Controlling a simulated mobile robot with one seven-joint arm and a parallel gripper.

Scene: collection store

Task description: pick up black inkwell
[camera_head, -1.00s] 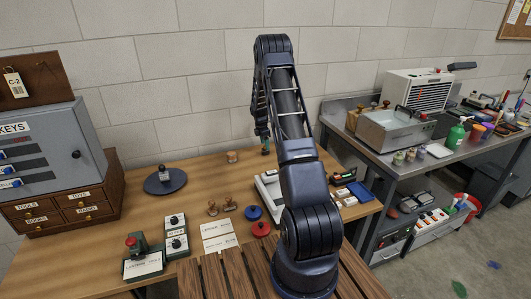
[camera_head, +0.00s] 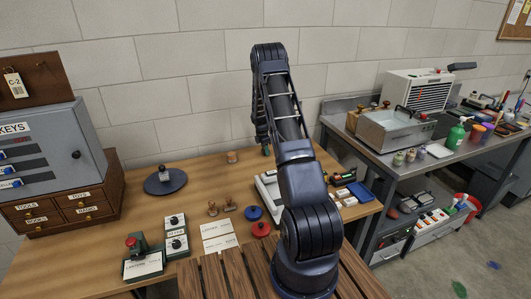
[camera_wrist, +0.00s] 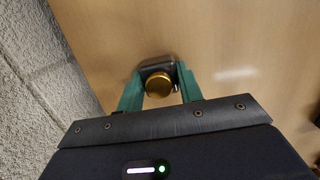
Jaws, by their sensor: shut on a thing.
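The black inkwell (camera_wrist: 157,62) shows in the wrist view as a small dark squarish body with a round brass cap (camera_wrist: 159,84). My gripper (camera_wrist: 158,80) has its green fingers on either side of it and is shut on it. Wood surface lies behind it; I cannot tell whether it still touches the table. In the head view my gripper (camera_head: 266,150) is only a small green bit at the back of the wooden table (camera_head: 130,220), and the inkwell is hidden there behind my arm.
A dark round disc (camera_head: 152,187) with a small bottle (camera_head: 164,173) on it stands at the table's left. Stamps, ink pads and cards lie nearer the front. The block wall (camera_wrist: 40,70) is close beside my gripper.

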